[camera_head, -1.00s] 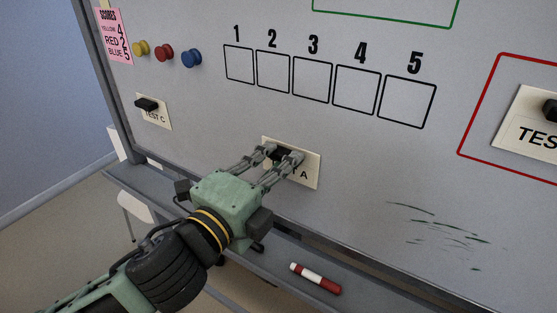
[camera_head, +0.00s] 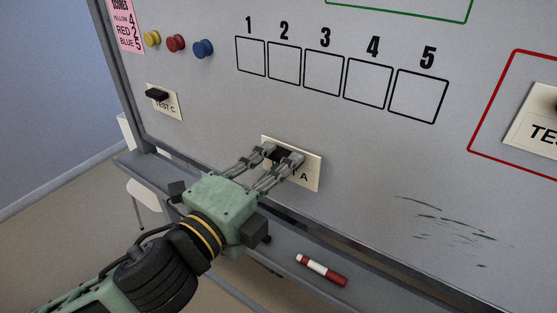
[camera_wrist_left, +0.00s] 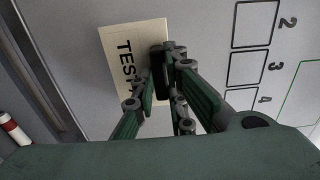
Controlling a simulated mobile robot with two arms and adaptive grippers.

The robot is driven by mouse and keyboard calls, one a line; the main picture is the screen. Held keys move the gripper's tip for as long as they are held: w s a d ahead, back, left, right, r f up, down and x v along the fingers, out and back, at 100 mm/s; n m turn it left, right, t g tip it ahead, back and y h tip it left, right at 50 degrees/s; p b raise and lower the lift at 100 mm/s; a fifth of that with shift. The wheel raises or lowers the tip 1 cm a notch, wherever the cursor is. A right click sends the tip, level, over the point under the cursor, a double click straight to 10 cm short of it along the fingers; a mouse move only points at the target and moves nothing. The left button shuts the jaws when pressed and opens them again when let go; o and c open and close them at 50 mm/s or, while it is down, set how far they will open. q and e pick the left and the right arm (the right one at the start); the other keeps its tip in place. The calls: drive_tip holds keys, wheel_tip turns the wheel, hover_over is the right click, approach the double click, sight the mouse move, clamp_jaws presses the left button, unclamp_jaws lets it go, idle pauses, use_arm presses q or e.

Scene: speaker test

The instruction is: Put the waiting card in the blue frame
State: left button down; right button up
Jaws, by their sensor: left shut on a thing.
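My left gripper (camera_head: 280,156) is shut on the dark handle of a cream card (camera_head: 310,174) in front of the whiteboard. The card's label is partly hidden by the fingers; an "A" shows in the head view and "TEST" in the left wrist view (camera_wrist_left: 128,35). I cannot tell whether the card touches the board. A "TEST C" card (camera_head: 171,108) with a black handle is on the board at left. Another "TEST" card (camera_head: 540,128), cut by the picture edge, is inside a red frame (camera_head: 491,99). No blue frame is in view. My right gripper is not in view.
Numbered boxes (camera_head: 323,73) run above the card. Yellow, red and blue knobs (camera_head: 203,48) and a pink scores sheet (camera_head: 126,30) are at upper left. A green frame's edge (camera_head: 400,17) shows above. A red-and-white marker (camera_head: 320,269) lies on the ledge below.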

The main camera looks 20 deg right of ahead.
use_arm(q)
drive_tip(key=shift+v, duration=1.8)
drive_tip(key=shift+a, duration=0.1)
